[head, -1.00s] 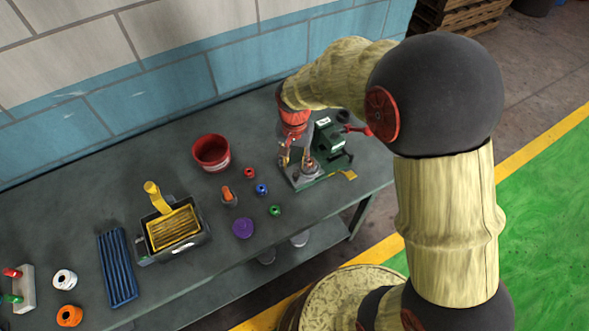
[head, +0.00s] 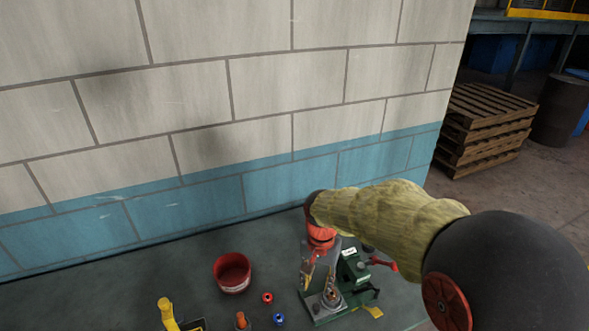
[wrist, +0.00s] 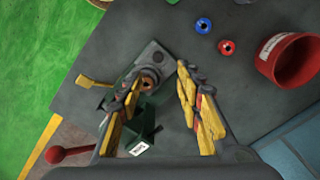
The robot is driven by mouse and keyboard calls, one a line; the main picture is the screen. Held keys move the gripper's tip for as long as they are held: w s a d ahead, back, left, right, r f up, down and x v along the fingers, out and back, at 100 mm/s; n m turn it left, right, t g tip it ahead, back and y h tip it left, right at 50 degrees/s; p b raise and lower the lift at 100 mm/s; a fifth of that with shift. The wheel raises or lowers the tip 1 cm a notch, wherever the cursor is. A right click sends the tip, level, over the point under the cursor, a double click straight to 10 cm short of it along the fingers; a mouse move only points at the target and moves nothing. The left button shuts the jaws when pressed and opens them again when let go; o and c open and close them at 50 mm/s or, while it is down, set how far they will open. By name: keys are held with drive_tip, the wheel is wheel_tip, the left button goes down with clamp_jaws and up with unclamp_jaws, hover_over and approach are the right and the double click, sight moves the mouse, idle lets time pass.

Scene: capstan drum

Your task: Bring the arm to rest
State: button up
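My gripper (head: 319,284) is above the base of a green bench machine (head: 352,268) on the dark table. In the wrist view its two yellow-padded fingers (wrist: 159,72) stand apart with nothing held between them. A small drum (wrist: 149,84) with a copper-coloured ring sits on the machine's grey plate, near the left fingertip. The drum also shows in the head view (head: 331,297), just below the fingers. I cannot tell whether a finger touches it. The machine has a red-knobbed lever (head: 381,263) and a yellow tab (head: 373,312).
A red bucket (head: 232,272) stands left of the machine. A red spool (head: 267,297), a blue spool (head: 279,319) and an orange-topped item (head: 241,321) are nearby. A yellow handle (head: 168,312) shows at the bottom edge. The block wall (head: 190,215) rises behind the table.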

drive_tip(key=s+d+r+n+t+b, duration=0.1)
drive_tip(key=s+d+r+n+t, duration=0.1)
drive_tip(key=s+d+r, duration=0.2)
drive_tip(key=s+d+r+n+t+b, duration=0.1)
drive_tip(key=s+d+r+n+t, duration=0.2)
drive_tip(key=s+r, duration=0.8)
drive_tip(key=s+d, duration=0.1)
drive_tip(key=s, duration=0.4)
drive_tip(key=shift+s+d+r+t, duration=0.2)
drive_tip(key=shift+d+r+t, duration=0.1)
